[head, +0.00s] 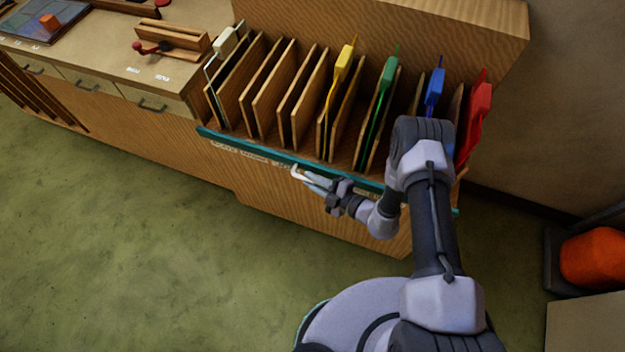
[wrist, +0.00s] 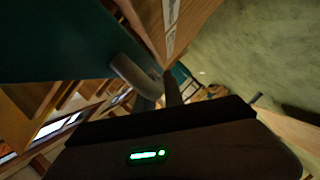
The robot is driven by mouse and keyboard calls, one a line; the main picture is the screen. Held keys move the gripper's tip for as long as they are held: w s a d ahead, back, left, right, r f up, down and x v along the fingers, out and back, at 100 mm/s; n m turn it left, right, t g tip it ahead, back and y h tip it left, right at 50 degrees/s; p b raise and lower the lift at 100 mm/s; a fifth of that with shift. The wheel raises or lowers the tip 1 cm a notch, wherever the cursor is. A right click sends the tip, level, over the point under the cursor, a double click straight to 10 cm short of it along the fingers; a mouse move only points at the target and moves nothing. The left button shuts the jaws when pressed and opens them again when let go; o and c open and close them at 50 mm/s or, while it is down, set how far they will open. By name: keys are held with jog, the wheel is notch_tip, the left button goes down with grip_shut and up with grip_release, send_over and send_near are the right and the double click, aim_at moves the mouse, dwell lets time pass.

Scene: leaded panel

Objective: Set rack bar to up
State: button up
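The rack bar is a long teal strip (head: 250,148) across the front of the wooden rack, along the lower front edge of the slots. It fills the upper left of the wrist view (wrist: 50,40). A pale bent handle (head: 297,172) sticks out from its front; in the wrist view the handle (wrist: 130,75) curves toward my fingertips. My gripper (head: 311,180) is at this handle, in front of the bar, with its fingertips at or touching the handle's end. The fingers look close together, but whether they are closed on the handle is unclear. My arm hides the bar's right part.
The rack (head: 290,110) holds upright panels with white, yellow, green, blue and red tabs. A counter (head: 110,45) with drawers extends left. Green floor (head: 120,240) is open at front left. An orange object (head: 592,257) in a dark holder stands at the right.

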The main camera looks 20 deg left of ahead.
jog(key=shift+o, duration=0.8)
jog(key=shift+w+r, duration=0.15)
jog(key=shift+r, duration=0.15)
jog(key=shift+f, duration=0.1)
jog(key=shift+d, duration=0.1)
jog(key=p+v, duration=0.3)
jog(key=v, duration=1.4)
jog(key=shift+d, duration=0.1)
